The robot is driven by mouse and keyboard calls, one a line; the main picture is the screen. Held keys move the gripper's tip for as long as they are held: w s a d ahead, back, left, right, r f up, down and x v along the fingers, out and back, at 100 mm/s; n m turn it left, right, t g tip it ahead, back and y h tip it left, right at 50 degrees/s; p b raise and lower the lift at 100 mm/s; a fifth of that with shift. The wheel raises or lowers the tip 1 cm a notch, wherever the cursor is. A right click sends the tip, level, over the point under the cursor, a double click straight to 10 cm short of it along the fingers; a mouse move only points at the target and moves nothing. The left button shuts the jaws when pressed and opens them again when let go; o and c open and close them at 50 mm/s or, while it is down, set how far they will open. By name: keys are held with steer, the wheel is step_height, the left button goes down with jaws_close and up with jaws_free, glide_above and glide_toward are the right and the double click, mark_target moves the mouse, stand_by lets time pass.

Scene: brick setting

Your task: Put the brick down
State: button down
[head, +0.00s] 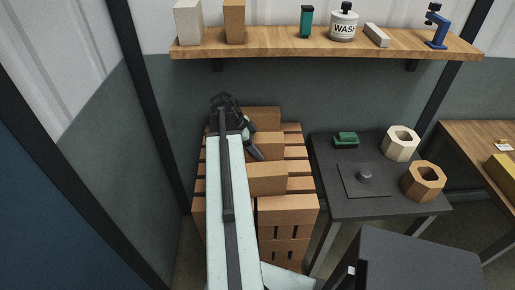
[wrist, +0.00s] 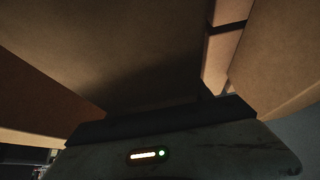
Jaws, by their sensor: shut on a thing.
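My gripper (head: 254,152) reaches over a slatted wooden stand at the back, with my arm hiding its left side. In the wrist view the dark edge of my gripper (wrist: 165,120) is against a large plain brown brick face (wrist: 120,50), and it is shut on this brick. In the head view the held brick is probably the tan brick (head: 269,143) beside the gripper, partly covered by it. Another tan brick (head: 267,182) lies nearer on the slats, and one more (head: 263,114) lies farther back. I cannot tell whether the held brick touches the slats.
The slatted stand (head: 298,167) has bare slats on its right. A dark table (head: 330,155) to the right holds a green item (head: 346,139), a cream hexagonal block (head: 401,143) and a brown one (head: 424,181). A wooden shelf (head: 270,44) with several items runs above.

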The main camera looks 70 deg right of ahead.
steer(key=shift+f, duration=0.15)
steer(key=shift+c, duration=2.2)
jaws_free()
steer(key=shift+r, duration=0.4)
steer(key=p+v, duration=1)
steer(key=v, duration=0.1)
steer(key=shift+r, duration=0.25)
steer(key=shift+w+a+r+p, duration=0.1)
steer(key=shift+w+r+p, duration=0.1)
steer(key=shift+p, duration=0.15)
steer(key=shift+f, duration=0.15)
